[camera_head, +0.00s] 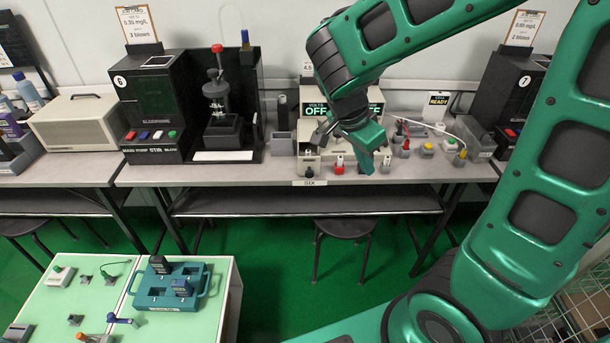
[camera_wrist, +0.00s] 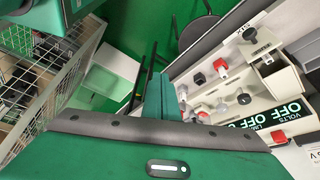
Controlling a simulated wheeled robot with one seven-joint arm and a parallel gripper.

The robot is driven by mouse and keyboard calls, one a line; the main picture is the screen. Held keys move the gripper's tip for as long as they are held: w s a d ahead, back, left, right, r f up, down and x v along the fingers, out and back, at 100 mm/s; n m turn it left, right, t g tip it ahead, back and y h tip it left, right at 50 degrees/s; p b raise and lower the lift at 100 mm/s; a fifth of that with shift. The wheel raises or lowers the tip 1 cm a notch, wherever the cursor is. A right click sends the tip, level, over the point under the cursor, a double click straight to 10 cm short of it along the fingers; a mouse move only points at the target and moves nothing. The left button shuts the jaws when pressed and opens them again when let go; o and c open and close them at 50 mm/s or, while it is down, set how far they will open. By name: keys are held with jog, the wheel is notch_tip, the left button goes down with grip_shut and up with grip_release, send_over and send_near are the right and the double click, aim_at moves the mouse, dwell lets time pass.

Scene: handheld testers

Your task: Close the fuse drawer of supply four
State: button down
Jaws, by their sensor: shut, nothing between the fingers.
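The power supply (camera_head: 311,139) is a cream box on the bench with displays reading OFF. It also shows in the wrist view (camera_wrist: 235,85), with black and red knobs or terminals. At its lower left front, a small box like a drawer (camera_head: 309,161) with a black knob juts out. In the wrist view this drawer (camera_wrist: 278,82) has a dark hollow and appears pulled out. My gripper (camera_head: 368,165) is shut and empty, in front of the supply, to the right of the drawer and apart from it. Its green fingers (camera_wrist: 163,97) hide part of the supply.
A black tester (camera_head: 155,110) marked 6 stands at left, and another (camera_head: 510,95) marked 7 at right. Several small plugs and knobs sit right of the supply. A stool (camera_head: 343,228) is under the bench. A pale table (camera_head: 225,275) bears a teal tray.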

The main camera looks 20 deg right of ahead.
aim_at(303, 157)
jog(key=w+a+f+m+t+h, duration=0.1)
jog(key=w+a+f+m+t, duration=0.15)
jog(key=a, duration=0.55)
jog(key=w+a+f+m+t, duration=0.15)
jog(key=w+a, duration=0.25)
jog(key=a, duration=0.4)
jog(key=w+d+f+m, duration=0.1)
jog(key=w+d+f, duration=0.5)
jog(key=w+f, duration=0.1)
jog(key=shift+d+f+g, duration=0.15)
jog(key=shift+f+g, duration=0.25)
jog(key=shift+f, duration=0.35)
jog(key=shift+w, duration=0.1)
jog(key=w, duration=0.2)
jog(key=w+d, duration=0.1)
jog(key=w, duration=0.1)
jog(key=w+d, duration=0.1)
jog(key=w, duration=0.1)
jog(key=shift+w+d, duration=0.1)
jog(key=shift+w, duration=0.3)
jog(key=shift+w+d+r+h, duration=0.1)
jog(key=shift+w+d+h, duration=0.15)
jog(key=shift+w, duration=0.25)
